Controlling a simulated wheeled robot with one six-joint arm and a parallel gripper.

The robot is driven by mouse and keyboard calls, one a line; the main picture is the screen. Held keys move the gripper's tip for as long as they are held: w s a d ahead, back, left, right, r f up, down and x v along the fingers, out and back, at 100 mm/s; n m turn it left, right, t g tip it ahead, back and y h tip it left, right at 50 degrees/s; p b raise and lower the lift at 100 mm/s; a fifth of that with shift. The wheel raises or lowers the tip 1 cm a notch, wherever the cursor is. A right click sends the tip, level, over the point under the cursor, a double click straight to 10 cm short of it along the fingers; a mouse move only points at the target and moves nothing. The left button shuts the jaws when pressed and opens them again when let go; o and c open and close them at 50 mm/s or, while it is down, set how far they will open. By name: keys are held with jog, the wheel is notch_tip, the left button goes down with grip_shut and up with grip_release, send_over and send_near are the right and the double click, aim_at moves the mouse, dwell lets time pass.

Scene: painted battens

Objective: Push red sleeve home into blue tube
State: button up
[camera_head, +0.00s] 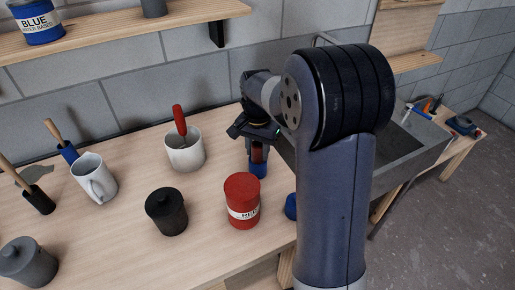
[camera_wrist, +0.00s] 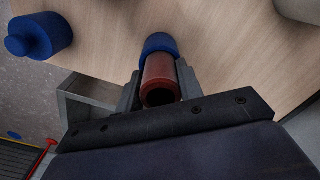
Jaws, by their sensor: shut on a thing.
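My gripper (camera_wrist: 160,88) is shut on the red sleeve (camera_wrist: 160,72), which stands between its two fingers in the wrist view. The blue tube (camera_wrist: 158,43) shows just past the sleeve's far end, in line with it. In the head view the red sleeve (camera_head: 257,152) shows under my gripper (camera_head: 255,138), above the blue tube (camera_head: 259,170) on the bench. The sleeve's lower end meets or enters the tube; how deep it sits I cannot tell. My arm hides part of the bench to the right.
A red tin (camera_head: 242,200) stands close in front of the tube. A black pot (camera_head: 166,212), a white mug with a red-handled tool (camera_head: 184,150) and another white mug (camera_head: 94,178) stand left. A blue lidded jar (camera_wrist: 38,36) stands near the bench edge. A sink (camera_head: 415,140) lies right.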

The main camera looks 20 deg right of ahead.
jog(key=shift+f+b, duration=0.3)
jog(key=shift+f, duration=0.25)
jog(key=o, duration=1)
jog(key=shift+o, duration=0.2)
jog(key=shift+r, duration=0.15)
notch_tip(320, 180, up, 11)
jog(key=shift+f, duration=0.2)
notch_tip(320, 180, down, 11)
jog(key=shift+r, duration=0.15)
jog(key=shift+r+p, duration=0.3)
